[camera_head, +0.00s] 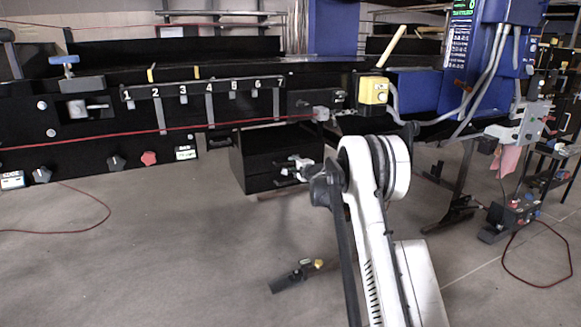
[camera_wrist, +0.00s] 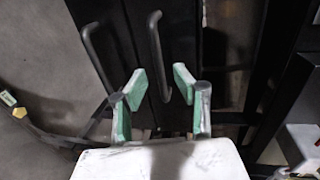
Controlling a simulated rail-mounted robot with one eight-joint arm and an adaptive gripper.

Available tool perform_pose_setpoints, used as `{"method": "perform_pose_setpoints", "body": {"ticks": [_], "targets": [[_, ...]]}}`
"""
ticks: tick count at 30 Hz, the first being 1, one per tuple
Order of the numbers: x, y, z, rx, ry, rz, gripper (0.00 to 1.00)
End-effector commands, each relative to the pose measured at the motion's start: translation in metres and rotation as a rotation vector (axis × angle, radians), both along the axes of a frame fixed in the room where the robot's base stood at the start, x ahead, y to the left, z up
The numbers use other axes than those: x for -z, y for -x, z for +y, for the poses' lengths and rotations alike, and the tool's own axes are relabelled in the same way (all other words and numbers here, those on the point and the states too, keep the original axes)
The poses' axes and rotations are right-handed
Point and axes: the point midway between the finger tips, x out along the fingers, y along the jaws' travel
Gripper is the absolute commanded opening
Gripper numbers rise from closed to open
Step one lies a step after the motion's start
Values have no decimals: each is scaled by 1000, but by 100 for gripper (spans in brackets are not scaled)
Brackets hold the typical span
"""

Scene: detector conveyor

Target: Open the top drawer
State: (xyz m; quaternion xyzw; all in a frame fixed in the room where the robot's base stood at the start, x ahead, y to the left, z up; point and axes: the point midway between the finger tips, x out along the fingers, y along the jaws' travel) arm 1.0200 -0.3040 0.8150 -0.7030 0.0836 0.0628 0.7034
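The black drawer cabinet (camera_head: 262,160) hangs below the conveyor and looks closed. My gripper (camera_head: 300,168) is in front of its face, and part of that face is hidden behind it. In the wrist view my gripper (camera_wrist: 160,86) is open, with two green pads apart. A dark bar handle (camera_wrist: 155,45) on the black drawer face reaches down into the gap between the pads, apparently the upper drawer's handle. I cannot tell whether the pads touch it. A second bar handle (camera_wrist: 92,55) lies left of it, outside the left finger.
The black conveyor (camera_head: 220,65) with numbered slots runs above the cabinet. A yellow button box (camera_head: 373,92) and a blue cabinet (camera_head: 415,90) stand to the right. A red cord (camera_head: 150,132) crosses the front. The grey floor (camera_head: 180,240) is largely clear.

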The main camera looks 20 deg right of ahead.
Motion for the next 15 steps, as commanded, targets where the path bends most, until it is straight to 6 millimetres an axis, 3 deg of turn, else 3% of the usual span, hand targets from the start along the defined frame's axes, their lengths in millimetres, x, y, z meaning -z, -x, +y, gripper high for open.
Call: {"method": "perform_pose_setpoints", "body": {"ticks": [6, 15], "targets": [[6, -25, 0, -1, 0, 0, 28], [7, -32, -1, 0, -1, 0, 28]]}}
